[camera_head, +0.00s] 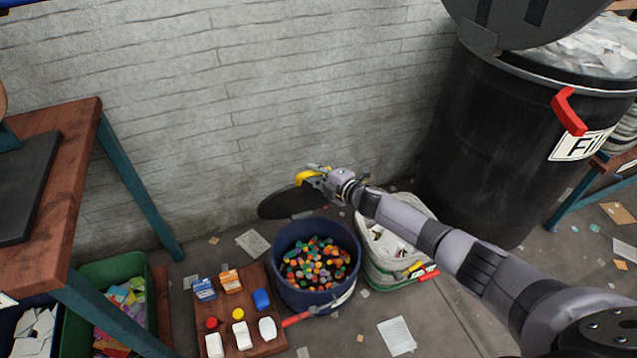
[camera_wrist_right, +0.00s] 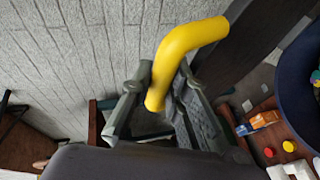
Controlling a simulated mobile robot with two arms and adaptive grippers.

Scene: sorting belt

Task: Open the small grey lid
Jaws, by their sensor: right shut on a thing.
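The small dark grey lid (camera_head: 288,203) is raised at the back of the round blue bucket (camera_head: 283,284), so the bucket's mouth is uncovered. Its yellow handle (camera_head: 305,176) is at the lid's upper right. My right gripper (camera_head: 318,177) is shut on this handle. In the right wrist view, the bent yellow handle (camera_wrist_right: 182,62) sits between the fingers of the gripper (camera_wrist_right: 155,100), with the dark lid (camera_wrist_right: 235,55) behind it. My left gripper is not in view.
A board (camera_head: 262,332) with small bottles lies at front left. A large black bin (camera_head: 465,140) and a wooden table (camera_head: 66,150) flank the area.

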